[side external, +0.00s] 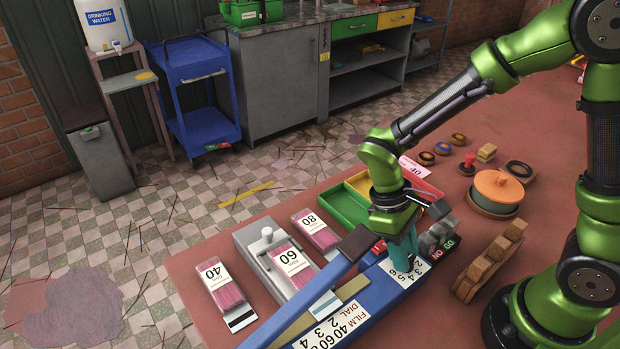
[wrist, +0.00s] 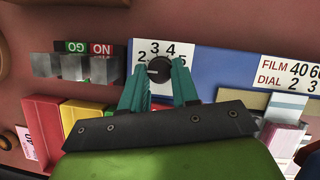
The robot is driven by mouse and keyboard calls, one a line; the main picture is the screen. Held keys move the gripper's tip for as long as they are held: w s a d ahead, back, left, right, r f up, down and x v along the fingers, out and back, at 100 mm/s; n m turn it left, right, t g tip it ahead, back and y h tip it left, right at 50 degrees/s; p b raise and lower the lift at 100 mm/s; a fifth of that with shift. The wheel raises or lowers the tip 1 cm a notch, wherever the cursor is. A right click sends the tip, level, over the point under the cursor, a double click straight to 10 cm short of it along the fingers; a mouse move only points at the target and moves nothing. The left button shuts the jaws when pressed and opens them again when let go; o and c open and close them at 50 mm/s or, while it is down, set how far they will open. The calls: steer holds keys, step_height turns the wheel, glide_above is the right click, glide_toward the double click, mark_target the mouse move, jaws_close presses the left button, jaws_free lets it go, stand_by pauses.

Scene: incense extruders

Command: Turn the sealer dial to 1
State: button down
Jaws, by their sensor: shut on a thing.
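The sealer (side external: 365,292) is a long blue body on the red table, with a white number plate at its dial end. The dial (wrist: 159,69) is a round black knob in the wrist view, ringed by printed numbers such as 3, 4 and 5. My gripper (wrist: 158,78) has its two teal fingers shut on the dial, one on each side. A light mark shows on the knob's left part, but I cannot tell exactly which number it points at. The fingers hide part of the number plate. In the side view my gripper (side external: 404,258) points down onto the plate and hides the dial.
A FILM/DIAL chart (side external: 338,328) is on the sealer. Green, red and yellow trays (side external: 345,206) lie behind my gripper. Incense packs marked 40 (side external: 224,288), 60 and 80 lie left of the sealer.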

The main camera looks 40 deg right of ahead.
steer(key=shift+a+n+h, duration=0.1)
steer(key=shift+n+h, duration=0.2)
steer(key=shift+n, duration=0.5)
steer(key=shift+w, duration=0.1)
steer(key=c, duration=0.8)
jaws_free()
steer(key=shift+c, duration=0.2)
steer(key=shift+r, duration=0.15)
steer(key=v, duration=1.6)
steer(key=shift+a+r, duration=0.2)
steer(key=shift+r, duration=0.2)
